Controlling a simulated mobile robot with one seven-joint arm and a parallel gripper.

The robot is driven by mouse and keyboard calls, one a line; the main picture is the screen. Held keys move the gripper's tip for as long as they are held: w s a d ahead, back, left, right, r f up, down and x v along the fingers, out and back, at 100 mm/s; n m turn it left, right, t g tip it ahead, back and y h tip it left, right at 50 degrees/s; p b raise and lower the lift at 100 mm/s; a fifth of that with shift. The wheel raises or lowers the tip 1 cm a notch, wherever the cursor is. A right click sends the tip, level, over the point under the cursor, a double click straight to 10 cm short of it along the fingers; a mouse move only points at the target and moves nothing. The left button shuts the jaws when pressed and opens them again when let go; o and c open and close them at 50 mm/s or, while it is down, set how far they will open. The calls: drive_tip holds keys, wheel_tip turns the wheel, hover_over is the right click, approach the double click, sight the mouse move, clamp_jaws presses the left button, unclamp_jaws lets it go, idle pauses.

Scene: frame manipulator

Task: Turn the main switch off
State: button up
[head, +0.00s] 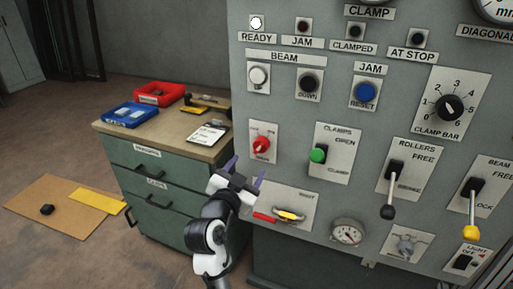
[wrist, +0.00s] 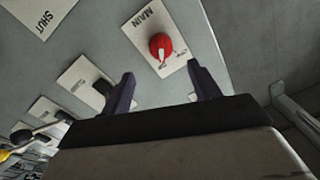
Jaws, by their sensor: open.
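The main switch is a red rotary knob (head: 261,145) on a white plate at the left edge of the grey control panel (head: 293,171). In the wrist view the red knob (wrist: 161,46) with a pale pointer sits on the plate marked MAIN (wrist: 145,22), beyond and between my fingertips. My gripper (head: 245,172) is open and empty, below and left of the knob in the head view. Its two dark fingers (wrist: 160,80) also show in the wrist view, apart from the knob.
Right of the knob is a green-knobbed clamps lever (head: 318,154). Below is a yellow-handled SHUT lever (head: 290,215). A green drawer cabinet (head: 160,188) stands left of my arm, with red (head: 158,93) and blue (head: 130,115) trays on top.

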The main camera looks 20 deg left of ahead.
sight(258, 149)
drive_tip(key=w+p, duration=0.2)
drive_tip(key=w, duration=0.7)
drive_tip(key=shift+w+a, duration=0.1)
drive_tip(key=c, duration=1)
drive_tip(key=shift+n, duration=0.4)
drive_tip(key=n+p, duration=0.2)
drive_tip(key=n, duration=0.3)
drive_tip(key=shift+r, duration=0.15)
drive_tip(key=n+p, duration=0.2)
drive_tip(key=n, duration=0.3)
drive_tip(key=shift+n+h, duration=0.4)
drive_tip(key=shift+p, duration=0.3)
